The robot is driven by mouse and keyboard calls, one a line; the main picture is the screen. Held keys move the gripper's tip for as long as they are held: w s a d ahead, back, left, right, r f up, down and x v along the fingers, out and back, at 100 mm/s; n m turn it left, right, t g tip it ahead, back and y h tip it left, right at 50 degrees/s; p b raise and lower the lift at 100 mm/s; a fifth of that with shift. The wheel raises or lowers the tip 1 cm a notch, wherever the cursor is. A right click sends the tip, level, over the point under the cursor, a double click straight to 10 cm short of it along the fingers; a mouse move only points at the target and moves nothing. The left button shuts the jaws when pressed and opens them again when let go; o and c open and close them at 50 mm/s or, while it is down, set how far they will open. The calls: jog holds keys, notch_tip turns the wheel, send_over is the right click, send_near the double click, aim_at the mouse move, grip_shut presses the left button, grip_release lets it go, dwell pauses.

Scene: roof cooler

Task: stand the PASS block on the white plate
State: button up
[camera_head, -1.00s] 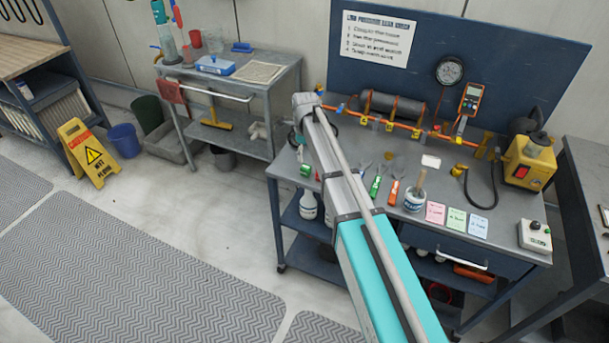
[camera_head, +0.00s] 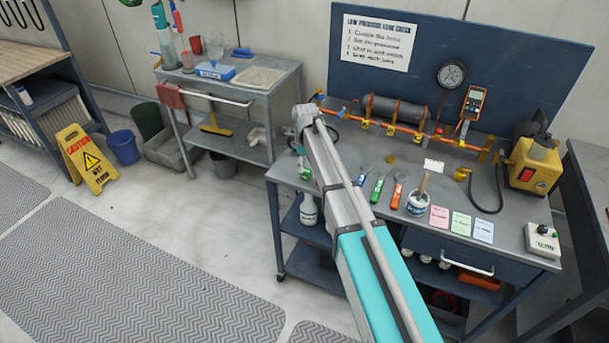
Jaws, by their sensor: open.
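A small green block with a pale part (camera_head: 305,172), probably the PASS block, stands at the left of the grey workbench, partly beside my arm. Its lettering is too small to read. The small white plate (camera_head: 433,165) lies on the bench towards the back right, and nothing shows standing on it. My arm reaches up from the bottom of the view, and its far joint is over the bench's left end. My gripper's fingers are hidden behind the arm.
A pipe rig (camera_head: 410,130) runs along the back. Pink, green and blue cards and a yellow pump (camera_head: 533,162) are to the right.

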aim_at(306, 170)
jog(key=shift+w+d+f+b, duration=0.1)
jog(key=shift+w+f+b, duration=0.05)
jog(key=shift+f+b, duration=2.45)
grip_shut()
jog(key=shift+r+p, duration=0.25)
jog(key=shift+p, duration=0.05)
notch_tip(306, 170, up, 2)
jog(key=shift+r+p, duration=0.1)
jog(key=shift+p, duration=1)
jog(key=s+d+r+p, duration=0.7)
jog(key=s+r+p, duration=0.3)
jog(key=s, duration=0.1)
jog(key=shift+s+d+r, duration=0.2)
jog(key=shift+s+d, duration=0.15)
jog(key=shift+d, duration=0.05)
